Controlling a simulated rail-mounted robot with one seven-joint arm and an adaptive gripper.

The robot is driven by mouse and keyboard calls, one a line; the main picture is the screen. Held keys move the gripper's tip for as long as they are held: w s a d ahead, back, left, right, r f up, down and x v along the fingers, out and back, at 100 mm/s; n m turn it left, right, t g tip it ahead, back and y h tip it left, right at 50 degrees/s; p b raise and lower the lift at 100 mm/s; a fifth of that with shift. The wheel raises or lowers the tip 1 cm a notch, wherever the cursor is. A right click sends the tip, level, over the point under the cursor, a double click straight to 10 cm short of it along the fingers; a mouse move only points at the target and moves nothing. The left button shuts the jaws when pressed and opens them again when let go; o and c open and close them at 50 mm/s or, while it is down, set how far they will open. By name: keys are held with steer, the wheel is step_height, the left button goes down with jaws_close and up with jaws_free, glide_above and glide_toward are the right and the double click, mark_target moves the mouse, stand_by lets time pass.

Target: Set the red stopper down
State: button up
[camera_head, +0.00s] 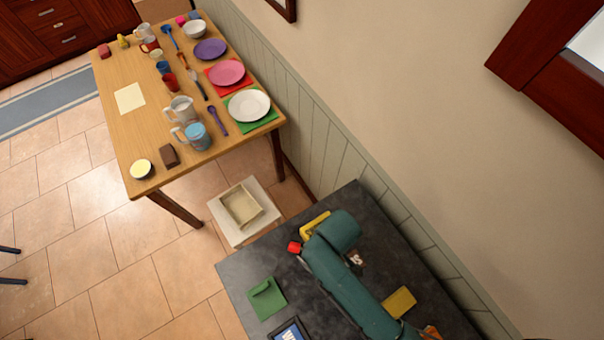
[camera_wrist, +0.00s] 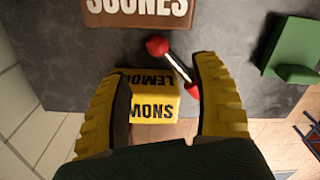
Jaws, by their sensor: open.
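A red stopper (camera_wrist: 157,46) with a pale rod and a second red end shows in the wrist view. It appears to lie on the dark counter (camera_wrist: 240,98), its lower end close beside the right finger; whether they touch I cannot tell. A small red piece, seemingly the same stopper (camera_head: 294,247), shows near the counter's edge in the head view. My gripper (camera_wrist: 157,70) is open, its yellow fingers spread wide. A yellow box marked LEMONS (camera_wrist: 153,112) appears between the fingers, nearer the left one. In the head view my arm hides most of the gripper.
A brown SCONES box (camera_wrist: 137,12) lies ahead of the fingers. A green stand (camera_wrist: 294,48) is at the right; it also shows on the counter (camera_head: 266,297). A yellow block (camera_head: 398,302) lies beside my arm. The wooden table (camera_head: 145,70) with dishes stands apart.

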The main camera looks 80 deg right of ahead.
step_height(320, 180, down, 10)
steer(key=shift+s+d+r, duration=0.1)
jaws_close()
stand_by(0.5)
